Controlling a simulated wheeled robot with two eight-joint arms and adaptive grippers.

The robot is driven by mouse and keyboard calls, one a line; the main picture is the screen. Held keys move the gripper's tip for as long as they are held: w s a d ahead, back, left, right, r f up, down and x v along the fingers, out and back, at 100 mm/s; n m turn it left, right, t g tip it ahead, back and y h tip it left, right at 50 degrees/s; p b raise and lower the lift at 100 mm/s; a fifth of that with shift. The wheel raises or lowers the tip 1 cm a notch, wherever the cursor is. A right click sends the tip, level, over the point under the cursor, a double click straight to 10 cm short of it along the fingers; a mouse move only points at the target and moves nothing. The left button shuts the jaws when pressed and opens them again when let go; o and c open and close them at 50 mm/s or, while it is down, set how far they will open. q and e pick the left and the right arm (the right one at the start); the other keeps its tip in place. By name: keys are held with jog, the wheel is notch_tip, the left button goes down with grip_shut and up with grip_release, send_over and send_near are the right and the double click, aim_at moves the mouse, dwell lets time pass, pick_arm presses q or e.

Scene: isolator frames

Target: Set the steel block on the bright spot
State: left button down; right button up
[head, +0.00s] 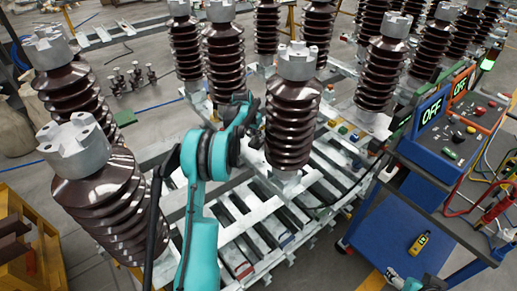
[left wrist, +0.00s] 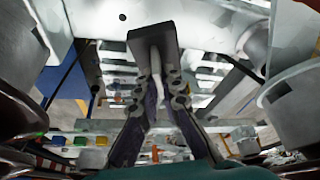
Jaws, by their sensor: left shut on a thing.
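My left gripper (head: 243,108) reaches in among the brown ribbed insulators, and its fingers are small and partly hidden in the head view. In the left wrist view its two fingers (left wrist: 163,92) close on a dark grey block, which I take for the steel block (left wrist: 145,37). The block is held in front of a pale metal frame part (left wrist: 97,20); I cannot tell whether they touch. I cannot make out the block in the head view. No single bright spot stands out from the pale, strongly lit metal.
Tall insulators with grey caps stand close on both sides, one leaning at the left (head: 105,205) and one just right of the gripper (head: 293,115). Slatted metal framing (head: 265,232) lies below. A blue cart (head: 400,235) with OFF displays stands at the right.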

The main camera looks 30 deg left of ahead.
aim_at(257, 140)
pick_arm(q)
jog(key=shift+f, duration=0.9)
jog(key=shift+w+f+b, duration=0.1)
jog(key=shift+f+b, duration=0.25)
jog(key=shift+f, duration=0.4)
jog(key=shift+f+b, duration=0.65)
jog(key=shift+f, duration=1.25)
jog(key=shift+f, duration=0.2)
jog(key=c, duration=1.7)
grip_release()
jog(key=shift+r, duration=0.15)
